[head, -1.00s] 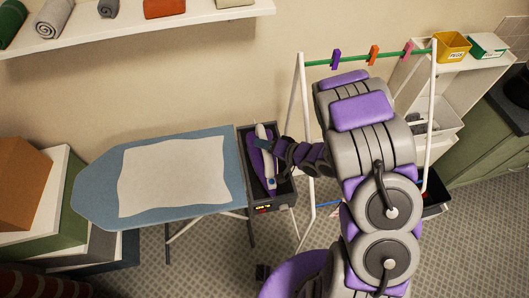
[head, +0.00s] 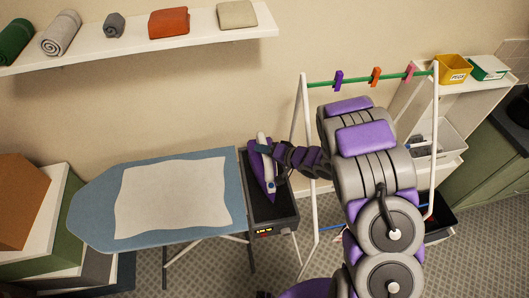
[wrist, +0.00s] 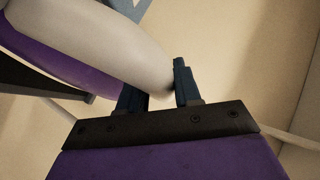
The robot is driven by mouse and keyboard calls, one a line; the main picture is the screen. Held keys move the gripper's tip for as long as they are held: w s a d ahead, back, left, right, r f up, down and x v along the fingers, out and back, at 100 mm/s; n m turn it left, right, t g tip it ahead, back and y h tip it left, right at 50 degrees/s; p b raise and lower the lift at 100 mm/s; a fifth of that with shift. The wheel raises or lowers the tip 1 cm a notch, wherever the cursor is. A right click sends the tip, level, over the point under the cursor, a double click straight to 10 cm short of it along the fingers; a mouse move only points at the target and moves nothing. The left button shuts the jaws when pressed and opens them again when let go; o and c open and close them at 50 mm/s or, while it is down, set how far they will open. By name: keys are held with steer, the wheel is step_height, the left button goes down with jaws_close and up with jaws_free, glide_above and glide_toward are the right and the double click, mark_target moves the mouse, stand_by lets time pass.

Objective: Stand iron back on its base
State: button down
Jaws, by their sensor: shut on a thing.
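The purple and white iron (head: 265,174) is at the dark iron base (head: 277,212), which stands at the right end of the ironing board (head: 85,217). My gripper (head: 262,148) reaches in from the right and is shut on the iron's pale handle. In the wrist view the fingers (wrist: 158,92) hold the pale handle (wrist: 95,40) between them, with the purple body (wrist: 55,62) behind it. The iron appears tilted over the back of the base; I cannot tell whether it touches it.
A pale cloth (head: 172,196) lies on the board. A white drying rack (head: 303,120) with several coloured pegs on its green rail stands close behind and beside my arm. A wall shelf (head: 200,41) with rolled and folded towels is above. Boxes (head: 22,200) stack at the left.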

steer(key=shift+f+b, duration=1.25)
steer(key=shift+b, duration=0.2)
steer(key=shift+r, duration=0.1)
steer(key=c, duration=0.8)
jaws_free()
steer(key=shift+s+d, duration=0.1)
steer(key=p+v, duration=0.2)
steer(key=v, duration=1)
